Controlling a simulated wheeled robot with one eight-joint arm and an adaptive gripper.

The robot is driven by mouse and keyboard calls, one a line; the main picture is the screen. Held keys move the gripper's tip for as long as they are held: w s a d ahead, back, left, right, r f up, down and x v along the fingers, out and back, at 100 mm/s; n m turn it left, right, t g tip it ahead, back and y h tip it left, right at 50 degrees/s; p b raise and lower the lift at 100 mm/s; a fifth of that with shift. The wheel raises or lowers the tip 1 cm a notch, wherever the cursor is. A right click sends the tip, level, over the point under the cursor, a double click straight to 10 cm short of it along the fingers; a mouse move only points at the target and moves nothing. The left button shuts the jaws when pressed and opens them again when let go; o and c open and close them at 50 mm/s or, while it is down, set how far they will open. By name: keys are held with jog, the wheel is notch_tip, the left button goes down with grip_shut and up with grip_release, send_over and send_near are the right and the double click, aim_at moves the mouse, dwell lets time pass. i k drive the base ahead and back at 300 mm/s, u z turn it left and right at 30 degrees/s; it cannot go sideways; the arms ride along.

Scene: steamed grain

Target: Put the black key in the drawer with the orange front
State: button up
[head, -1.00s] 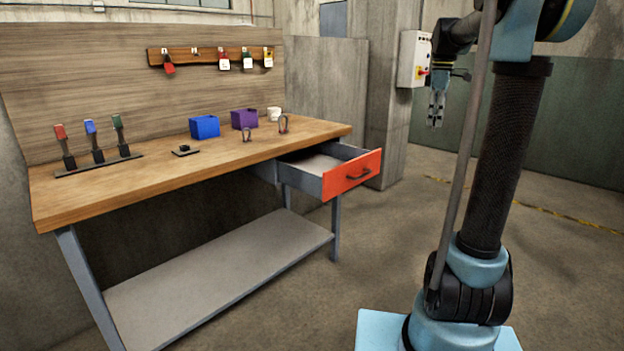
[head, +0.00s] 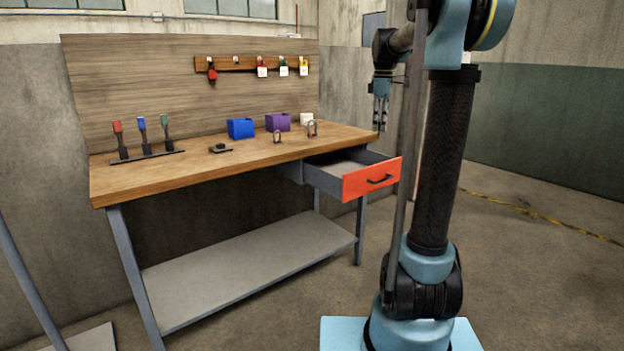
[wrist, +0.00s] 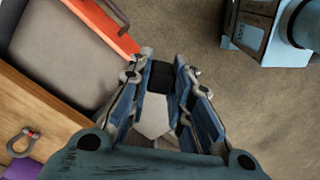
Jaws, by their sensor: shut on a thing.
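My gripper (head: 380,112) is above and behind the orange-fronted drawer in the head view. In the wrist view my gripper (wrist: 160,82) is shut on a black piece (wrist: 162,76) with a pale tag (wrist: 154,116), which looks like the black key; its shape is mostly hidden by the fingers. The drawer's orange front (head: 371,180) is pulled out from the right end of the bench. In the wrist view the open grey drawer (wrist: 62,55) and its orange front (wrist: 100,22) lie to the upper left of the fingers. The drawer looks empty where it shows.
The wooden bench (head: 215,170) carries a blue bin (head: 240,128), a purple bin (head: 278,122), a white cup (head: 306,119), two shackles (head: 312,129) and a rack of three handled tools (head: 145,156). A key board (head: 236,64) hangs behind.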

aim_at(345, 165)
jog(key=u, duration=0.2)
jog(key=i, duration=1)
jog(key=z, duration=0.05)
